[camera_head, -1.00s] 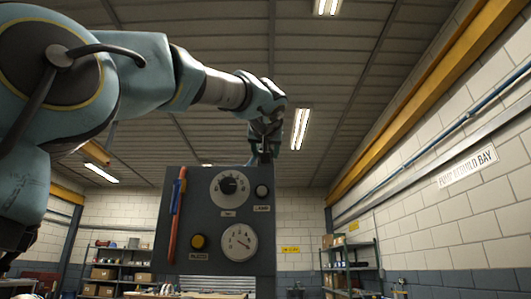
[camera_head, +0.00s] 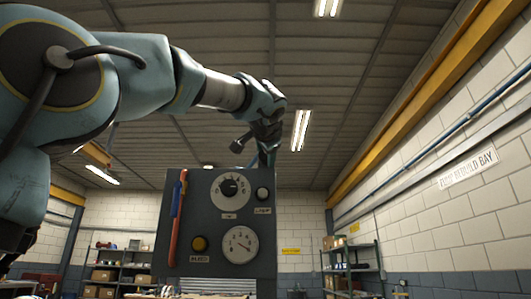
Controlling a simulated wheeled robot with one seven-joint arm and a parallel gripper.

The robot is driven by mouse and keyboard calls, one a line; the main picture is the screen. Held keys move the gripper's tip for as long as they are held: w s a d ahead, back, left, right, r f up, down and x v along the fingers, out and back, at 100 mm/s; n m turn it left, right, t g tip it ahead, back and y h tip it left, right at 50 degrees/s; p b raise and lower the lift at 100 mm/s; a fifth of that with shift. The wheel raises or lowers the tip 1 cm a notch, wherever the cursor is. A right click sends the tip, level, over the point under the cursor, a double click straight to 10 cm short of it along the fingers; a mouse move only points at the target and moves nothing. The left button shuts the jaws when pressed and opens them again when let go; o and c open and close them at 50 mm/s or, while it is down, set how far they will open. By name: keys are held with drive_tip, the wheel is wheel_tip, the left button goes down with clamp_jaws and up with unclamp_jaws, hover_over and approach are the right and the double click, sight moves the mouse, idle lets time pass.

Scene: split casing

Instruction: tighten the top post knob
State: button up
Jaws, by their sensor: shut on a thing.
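A dark grey panel box (camera_head: 218,262) stands upright in front of me. My arm reaches in from the left, and my gripper (camera_head: 266,156) points down at the right part of the panel's top edge. The fingers are shut on the top post knob, which they almost wholly hide. I cannot make out the knob's own shape or how far down it sits on its post.
Shelves stand behind. Space above right is clear.

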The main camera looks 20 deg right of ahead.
drive_tip(key=shift+m+p, duration=0.55)
drive_tip(key=shift+m, duration=1.75)
drive_tip(key=o, duration=1.4)
drive_tip(key=shift+c, duration=0.2)
drive_tip(key=b+v, duration=0.3)
drive_tip(key=v, duration=0.8)
drive_tip(key=shift+b, duration=0.35)
drive_tip(key=shift+w, duration=0.1)
